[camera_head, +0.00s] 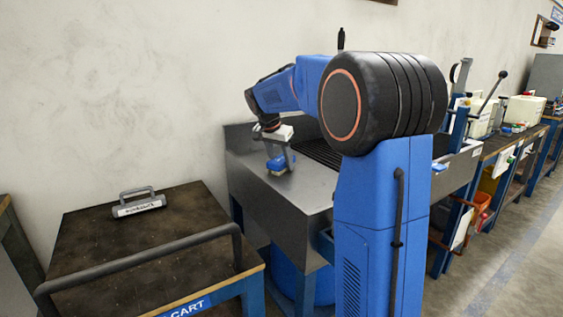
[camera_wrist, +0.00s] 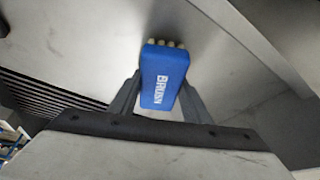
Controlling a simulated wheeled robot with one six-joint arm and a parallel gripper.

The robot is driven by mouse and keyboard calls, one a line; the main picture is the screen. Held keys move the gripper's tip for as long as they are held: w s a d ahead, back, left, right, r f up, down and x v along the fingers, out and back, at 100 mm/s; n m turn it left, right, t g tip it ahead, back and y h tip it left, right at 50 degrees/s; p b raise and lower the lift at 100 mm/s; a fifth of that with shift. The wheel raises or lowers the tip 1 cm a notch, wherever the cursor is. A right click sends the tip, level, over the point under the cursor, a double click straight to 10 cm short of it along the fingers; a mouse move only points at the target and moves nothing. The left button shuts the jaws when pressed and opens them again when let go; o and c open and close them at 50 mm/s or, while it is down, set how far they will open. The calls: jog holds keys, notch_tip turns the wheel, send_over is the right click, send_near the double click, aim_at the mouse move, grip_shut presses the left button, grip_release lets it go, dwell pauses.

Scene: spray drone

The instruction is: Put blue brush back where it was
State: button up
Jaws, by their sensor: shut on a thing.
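The blue brush (camera_wrist: 162,80) has a blue block marked "BRUSH" and pale bristles at one end. It also shows small in the head view (camera_head: 279,163), low over the left part of the metal sink bench (camera_head: 290,192). My gripper (camera_wrist: 157,95) is shut on it, with one grey finger on each side. In the head view my gripper (camera_head: 280,158) points down at the bench top. I cannot tell whether the brush touches the metal surface. My own arm hides much of the bench.
A slatted drain grate (camera_head: 318,152) lies right of the brush. Workbenches with white containers (camera_head: 482,117) run along the wall at right. Bare metal surrounds the brush.

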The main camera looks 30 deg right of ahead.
jog(key=shift+f, duration=0.1)
jog(key=o, duration=1)
jog(key=v, duration=1.2)
jog(key=shift+s, duration=0.1)
